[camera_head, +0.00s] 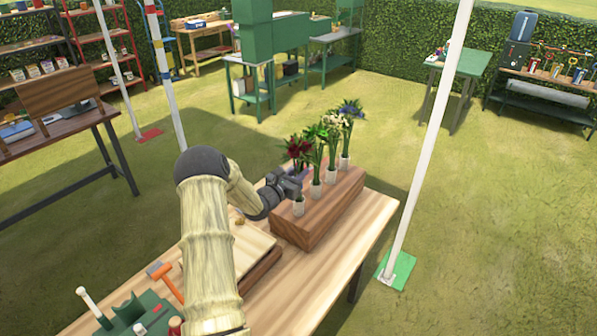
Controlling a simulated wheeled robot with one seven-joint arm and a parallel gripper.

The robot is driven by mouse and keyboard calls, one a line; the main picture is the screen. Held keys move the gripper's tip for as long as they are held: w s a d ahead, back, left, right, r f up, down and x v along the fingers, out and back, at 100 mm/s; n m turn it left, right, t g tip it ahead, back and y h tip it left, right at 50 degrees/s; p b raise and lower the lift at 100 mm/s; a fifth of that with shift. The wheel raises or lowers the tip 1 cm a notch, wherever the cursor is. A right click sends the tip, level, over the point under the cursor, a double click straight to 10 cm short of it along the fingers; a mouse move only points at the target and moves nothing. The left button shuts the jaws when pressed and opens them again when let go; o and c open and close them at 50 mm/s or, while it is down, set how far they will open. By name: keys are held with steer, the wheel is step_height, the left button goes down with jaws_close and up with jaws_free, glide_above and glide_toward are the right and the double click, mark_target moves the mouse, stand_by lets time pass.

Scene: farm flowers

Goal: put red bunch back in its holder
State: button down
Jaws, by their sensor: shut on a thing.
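The red bunch (298,148) is a dark red flower head with green leaves, upright at the left end of the flower row. My gripper (297,177) is shut on it, low at the stems, which are mostly hidden by the gripper. Below and in front is a small whitish holder (298,207) at the near end of the wooden block (310,228). This holder shows no flowers in it, and the red bunch appears above and behind it. The exact gap between them cannot be told.
A green bunch (316,135), a cream bunch (335,126) and a blue bunch (350,110) stand in holders close along the block. Tools and a board (252,245) lie on the wooden table (340,255). A white pole (430,140) stands beyond its right side.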

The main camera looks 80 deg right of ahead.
steer(key=shift+f+b, duration=0.25)
steer(key=shift+b, duration=0.05)
steer(key=c, duration=1.3)
jaws_free()
steer(key=shift+o, duration=0.2)
steer(key=shift+r, duration=0.2)
steer(key=b+v, duration=0.4)
steer(key=v, duration=0.8)
steer(key=shift+a, duration=0.1)
